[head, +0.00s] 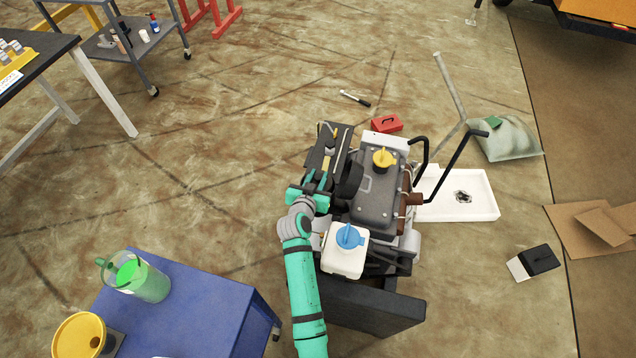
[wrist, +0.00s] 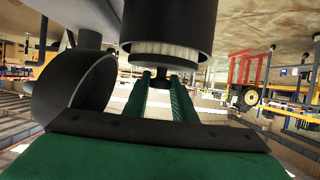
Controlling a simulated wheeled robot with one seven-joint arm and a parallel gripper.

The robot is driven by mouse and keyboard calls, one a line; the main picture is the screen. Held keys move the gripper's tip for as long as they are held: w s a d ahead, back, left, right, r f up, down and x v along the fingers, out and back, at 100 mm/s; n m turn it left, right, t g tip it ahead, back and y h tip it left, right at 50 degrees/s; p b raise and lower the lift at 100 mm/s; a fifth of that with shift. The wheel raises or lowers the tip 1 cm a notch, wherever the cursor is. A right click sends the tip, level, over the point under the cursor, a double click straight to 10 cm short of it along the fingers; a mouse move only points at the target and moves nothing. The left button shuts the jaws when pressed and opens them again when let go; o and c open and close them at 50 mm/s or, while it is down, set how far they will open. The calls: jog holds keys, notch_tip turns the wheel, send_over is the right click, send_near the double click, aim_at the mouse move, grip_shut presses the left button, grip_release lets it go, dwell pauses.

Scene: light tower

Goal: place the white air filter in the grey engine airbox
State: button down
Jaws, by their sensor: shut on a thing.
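In the wrist view, my gripper (wrist: 163,88) is shut on the dark end of the white air filter (wrist: 165,50). A pale pleated band of the filter shows at the mouth of a dark grey cylinder, which looks like the airbox (wrist: 168,22). The filter appears partly inside it; how deep, I cannot tell. In the head view, my gripper (head: 318,183) is at the left side of the engine (head: 378,200), beside the dark round airbox (head: 350,180). The filter is not clear there.
A dark, open, cup-shaped part (wrist: 78,88) is close on the left in the wrist view. In the head view, a white reservoir with a blue cap (head: 345,250) stands near my arm. A black tray with tools (head: 328,145) lies behind my gripper. Open floor is to the left.

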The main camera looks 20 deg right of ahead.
aim_at(318, 182)
jog(key=shift+f, duration=1.8)
jog(key=c, duration=1.5)
grip_release()
jog(key=shift+o, duration=0.2)
jog(key=v, duration=1.2)
jog(key=shift+s, duration=0.1)
